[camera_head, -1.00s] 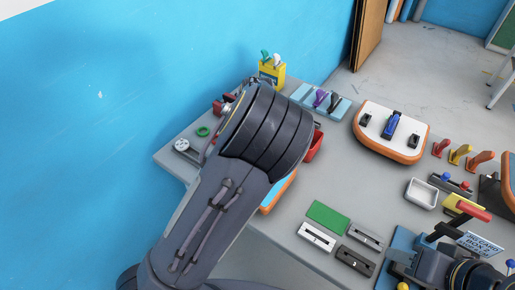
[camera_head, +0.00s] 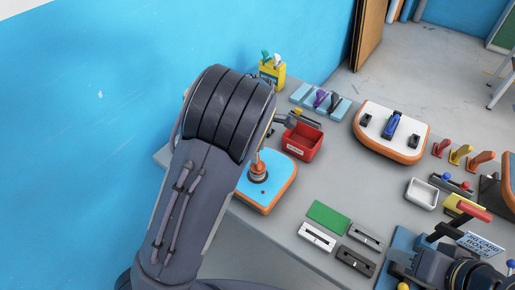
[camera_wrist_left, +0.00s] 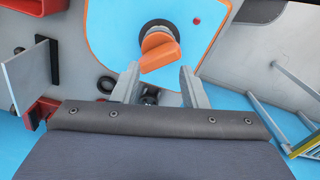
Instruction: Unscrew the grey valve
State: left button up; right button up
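The valve (camera_head: 258,175) stands on a blue board with an orange rim (camera_head: 278,190). It has a dark grey round base and an orange handle on top. In the left wrist view the grey base (camera_wrist_left: 157,31) and orange handle (camera_wrist_left: 160,54) are just ahead of my left gripper (camera_wrist_left: 159,77). Its two grey fingers are apart, with nothing held between them; the handle lies beyond the tips. In the head view my left arm hides most of this gripper. My right gripper (camera_head: 425,266) is at the lower right; its fingers are not clear.
A red box (camera_head: 302,141) stands just behind the board. A white and orange board (camera_head: 375,142) is to the right. A green plate (camera_head: 328,217) and several slotted blocks lie in front. A yellow container (camera_head: 272,73) is at the back.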

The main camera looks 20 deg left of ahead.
pick_arm(q)
jog(key=m, duration=0.3)
jog(key=shift+m, duration=0.4)
jog(key=m, duration=0.2)
jog(key=shift+m+b, duration=0.3)
jog(key=shift+m, duration=0.7)
jog(key=m, duration=0.4)
jog(key=shift+a, duration=0.1)
